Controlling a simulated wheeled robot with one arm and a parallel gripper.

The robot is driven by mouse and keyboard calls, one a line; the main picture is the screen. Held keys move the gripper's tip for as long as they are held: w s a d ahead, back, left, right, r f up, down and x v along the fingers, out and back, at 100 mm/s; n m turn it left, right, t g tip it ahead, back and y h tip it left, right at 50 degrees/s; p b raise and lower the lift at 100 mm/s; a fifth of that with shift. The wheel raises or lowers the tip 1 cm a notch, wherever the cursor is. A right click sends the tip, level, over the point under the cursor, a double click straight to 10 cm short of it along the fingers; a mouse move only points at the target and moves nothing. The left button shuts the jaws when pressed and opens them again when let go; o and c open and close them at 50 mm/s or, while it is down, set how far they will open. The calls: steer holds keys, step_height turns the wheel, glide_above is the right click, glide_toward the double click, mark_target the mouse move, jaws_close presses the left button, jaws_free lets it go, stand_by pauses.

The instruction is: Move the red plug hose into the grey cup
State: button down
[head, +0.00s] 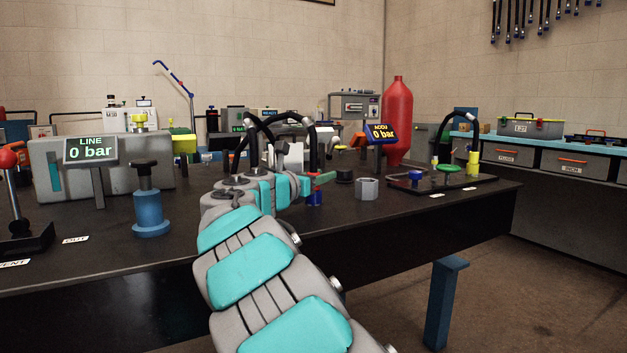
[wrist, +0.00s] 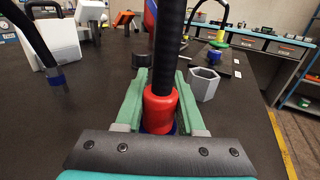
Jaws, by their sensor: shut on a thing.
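The red plug (wrist: 160,108) hangs at the end of a thick black hose (wrist: 169,45) that rises out of the wrist view. My gripper (wrist: 158,98) is shut on it, with a green finger on each side. A blue ring (wrist: 150,131) shows just below the plug; whether the plug is seated in it I cannot tell. In the head view my gripper (head: 320,179) is over a blue fitting (head: 314,198) at the table's front. The grey cup (head: 367,188) stands open and upright to the right. It also shows in the wrist view (wrist: 204,84), right of the fingers.
A black round piece (head: 343,177) sits behind the cup. A tray (head: 442,183) with blue, green and yellow fittings lies farther right. The ACCU display (head: 381,133) and a red cylinder (head: 397,120) stand behind.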

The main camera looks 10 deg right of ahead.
mark_target(316, 161)
stand_by(0.5)
steer(key=shift+r, duration=0.45)
steer(key=shift+s+a+r+p, duration=0.15)
steer(key=shift+r+p, duration=0.1)
steer(key=shift+r, duration=0.45)
steer(key=shift+s+a+r+p, duration=0.1)
steer(key=shift+s+r+p, duration=0.1)
steer(key=shift+r, duration=0.5)
steer(key=s+d+r+v, duration=0.1)
steer(key=v, duration=1.4)
steer(key=shift+s+d+r, duration=0.2)
steer(key=shift+s+d, duration=0.1)
steer(key=shift+d, duration=0.05)
steer(key=shift+r+p, duration=0.15)
steer(key=shift+p, duration=0.25)
steer(key=r+p, duration=0.2)
steer(key=shift+p, duration=0.3)
steer(key=shift+f, duration=0.1)
